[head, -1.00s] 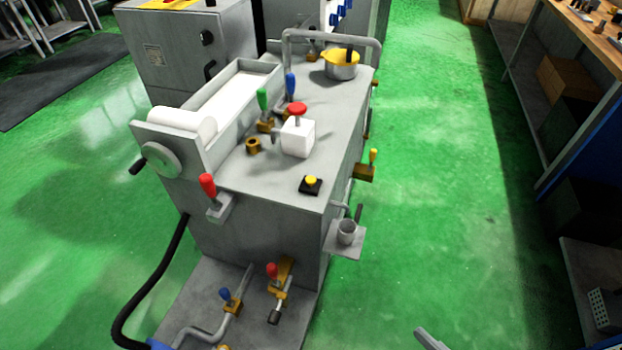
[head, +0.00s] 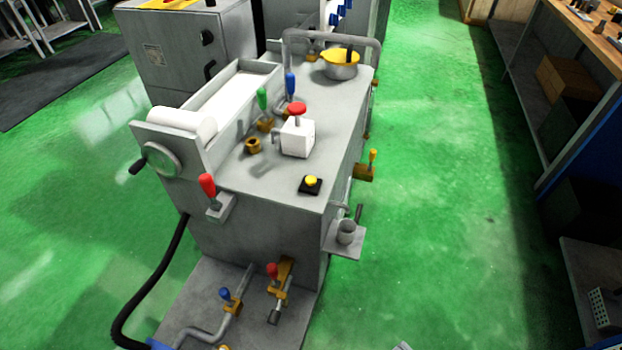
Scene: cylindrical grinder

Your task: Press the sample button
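A yellow round button on a small black square base (head: 311,185) sits on the grey machine top near its front right corner. A red mushroom-shaped knob (head: 297,109) stands on a white box (head: 298,138) behind it. No label is readable on either, so I cannot tell by marking which is the sample button. Only a small grey tip (head: 403,346) shows at the bottom edge, seemingly the end of my gripper. It is low and to the right of the machine, well apart from both buttons. Whether it is open or shut is hidden.
The grey machine (head: 255,235) carries a red lever (head: 208,185), green and blue levers, and a yellow-rimmed pot (head: 341,64). A small shelf with a cup (head: 345,238) juts from its right side. Green floor (head: 450,220) is clear between the machine and the right workbench (head: 590,30).

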